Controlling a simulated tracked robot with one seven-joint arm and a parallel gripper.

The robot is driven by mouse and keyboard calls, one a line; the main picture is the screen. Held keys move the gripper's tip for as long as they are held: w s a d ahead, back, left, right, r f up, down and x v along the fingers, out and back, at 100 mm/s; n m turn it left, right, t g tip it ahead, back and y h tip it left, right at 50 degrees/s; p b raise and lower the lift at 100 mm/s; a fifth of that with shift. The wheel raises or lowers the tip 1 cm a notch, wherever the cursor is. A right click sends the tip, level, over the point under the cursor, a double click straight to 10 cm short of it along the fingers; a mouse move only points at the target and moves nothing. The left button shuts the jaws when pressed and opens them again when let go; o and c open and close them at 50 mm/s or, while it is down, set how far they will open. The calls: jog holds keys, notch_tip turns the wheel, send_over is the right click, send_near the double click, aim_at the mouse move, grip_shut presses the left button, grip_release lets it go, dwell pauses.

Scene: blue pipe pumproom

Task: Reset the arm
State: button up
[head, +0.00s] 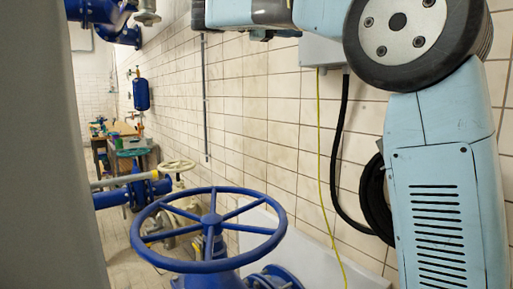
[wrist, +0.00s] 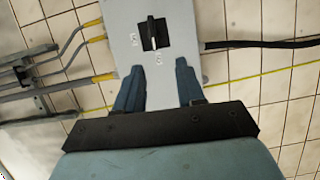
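My gripper (wrist: 159,68) shows in the wrist view with its two blue fingers apart and nothing between them. Its fingertips overlap the lower part of a grey switch box (wrist: 185,20) on the tiled wall. The box carries a black rotary switch (wrist: 153,35), which lies beyond the fingertips. I cannot tell whether the fingers touch the box. In the head view my light-blue arm spans the top and right side, and the grey box (head: 322,52) is partly hidden behind it. The fingers are not clear there.
A large blue handwheel (head: 212,222) stands low in front, with a cream handwheel (head: 178,166) behind it. A black cable (head: 340,140) and a thin yellow cable (head: 320,150) hang from the box. Conduits (wrist: 60,60) run along the wall at left in the wrist view.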

jog(key=s+d+f+n+y, duration=0.1)
jog(key=s+d+f+y, duration=0.3)
jog(key=d+f, duration=0.4)
jog(key=s+d+f+n+y, duration=0.25)
jog(key=s+d+f, duration=0.3)
jog(key=f, duration=0.35)
jog(key=s+f+m+y, duration=0.3)
jog(key=s+f+y, duration=0.2)
jog(key=s+f, duration=0.3)
jog(key=s+f+m+t+y, duration=0.1)
jog(key=s+f+m+y, duration=0.2)
jog(key=f, duration=1.4)
jog(key=s+y, duration=0.2)
jog(key=s, duration=0.3)
jog(key=shift+s+a+f, duration=0.15)
jog(key=shift+s+a, duration=0.25)
jog(key=shift+o, duration=0.4)
jog(key=shift+y, duration=0.25)
